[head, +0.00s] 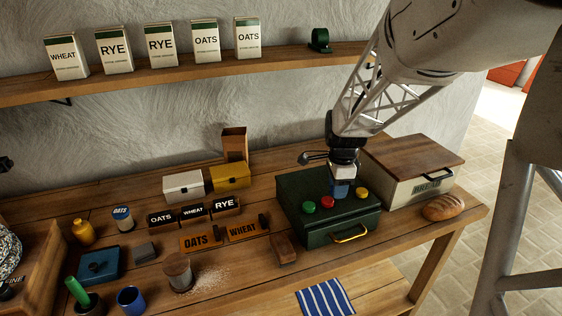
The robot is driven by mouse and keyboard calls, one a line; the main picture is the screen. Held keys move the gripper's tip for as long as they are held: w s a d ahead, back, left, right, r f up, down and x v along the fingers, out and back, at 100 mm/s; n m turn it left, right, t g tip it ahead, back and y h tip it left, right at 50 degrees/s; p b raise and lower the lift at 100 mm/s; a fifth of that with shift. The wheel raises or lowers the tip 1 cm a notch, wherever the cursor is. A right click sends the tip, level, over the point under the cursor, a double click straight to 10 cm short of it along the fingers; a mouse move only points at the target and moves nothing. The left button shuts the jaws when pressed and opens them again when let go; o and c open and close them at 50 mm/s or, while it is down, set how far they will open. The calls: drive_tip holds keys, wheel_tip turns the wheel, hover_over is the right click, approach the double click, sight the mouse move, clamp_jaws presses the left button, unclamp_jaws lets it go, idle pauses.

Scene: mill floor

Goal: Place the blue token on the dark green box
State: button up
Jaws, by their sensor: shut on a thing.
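The dark green box (305,232) stands on the right half of the bench, lid shut, with a yellow handle on its front. A green token (309,207), a red token (327,202) and a yellow token (362,193) lie on its lid. My gripper (340,182) points down over the lid, between the red and yellow tokens. It is shut on the blue token (340,191), which shows just under the fingers. The fingers partly hide the token. I cannot tell whether the token touches the lid.
A wood-lidded bread box (404,188) and a loaf (443,207) stand close to the right. White (184,187) and yellow (231,177) boxes, label blocks and a brown block (284,249) are to the left. A shelf (180,76) with packets runs above.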

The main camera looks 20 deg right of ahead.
drive_tip(key=shift+w, duration=0.1)
drive_tip(key=w+d, duration=0.2)
drive_tip(key=w, duration=0.3)
drive_tip(key=w+d+f, duration=0.1)
drive_tip(key=w, duration=0.4)
drive_tip(key=w+d, duration=0.2)
drive_tip(key=w, duration=0.2)
drive_tip(key=shift+w+d+f, duration=0.25)
drive_tip(key=shift+w+d, duration=0.1)
drive_tip(key=shift+w, duration=0.05)
drive_tip(key=shift+f, duration=1.75)
drive_tip(key=shift+f, duration=0.2)
drive_tip(key=o, duration=0.9)
drive_tip(key=shift+r, duration=0.2)
drive_tip(key=shift+r, duration=6)
